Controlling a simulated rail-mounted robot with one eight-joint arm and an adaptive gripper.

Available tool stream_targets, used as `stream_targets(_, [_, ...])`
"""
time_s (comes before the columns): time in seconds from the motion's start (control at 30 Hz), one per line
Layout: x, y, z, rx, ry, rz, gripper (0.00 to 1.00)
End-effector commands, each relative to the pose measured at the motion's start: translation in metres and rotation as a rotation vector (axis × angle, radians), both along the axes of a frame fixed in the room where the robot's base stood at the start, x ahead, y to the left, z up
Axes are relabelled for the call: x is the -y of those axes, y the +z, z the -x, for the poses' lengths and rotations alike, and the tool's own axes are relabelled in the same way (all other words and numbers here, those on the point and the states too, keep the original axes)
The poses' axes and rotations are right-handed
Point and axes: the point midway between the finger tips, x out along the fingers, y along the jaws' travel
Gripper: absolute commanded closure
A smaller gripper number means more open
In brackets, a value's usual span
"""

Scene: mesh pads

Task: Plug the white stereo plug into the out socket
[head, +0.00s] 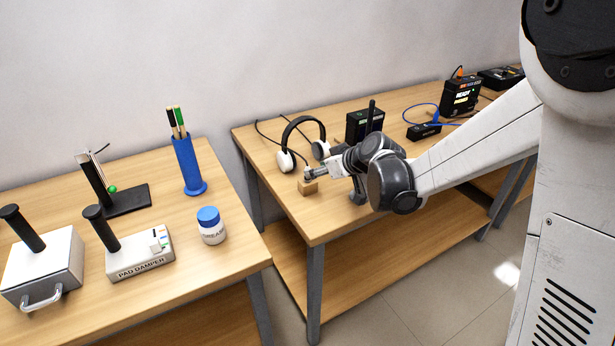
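My gripper (309,174) is at the front left of the middle table, low over a small tan block (308,188). Its fingers are small in the picture, and I cannot tell whether they are open or shut, or whether they hold anything. I cannot make out the white stereo plug. White-and-black headphones (285,161) stand just behind my gripper, with a dark cable on the table to their left. A black box (365,122) stands behind my arm, partly hidden by it. I cannot make out the out socket or its label.
The left table (215,262) holds a blue tube (187,166), a blue-lidded jar (211,228), a pad damper box (140,258), a metal box (45,268) and a black stand (126,200). A gap separates the tables. A black device reading READY (460,96) stands farther right.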

Motion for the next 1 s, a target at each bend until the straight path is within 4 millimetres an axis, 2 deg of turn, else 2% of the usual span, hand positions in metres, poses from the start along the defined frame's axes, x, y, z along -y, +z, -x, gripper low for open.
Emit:
stream_targets(0.27, [-0.007, -0.008, -0.007, 0.0, 0.001, 0.0, 0.62])
stream_targets(0.6, [-0.03, -0.034, -0.032, 0.001, 0.001, 0.001, 0.62])
stream_targets(0.83, [-0.031, -0.035, -0.033, 0.0, -0.001, 0.0, 0.62])
stream_targets(0.87, [-0.031, -0.035, -0.033, 0.0, -0.001, 0.0, 0.63])
stream_targets(1.0, [-0.031, -0.035, -0.033, 0.0, -0.001, 0.0, 0.82])
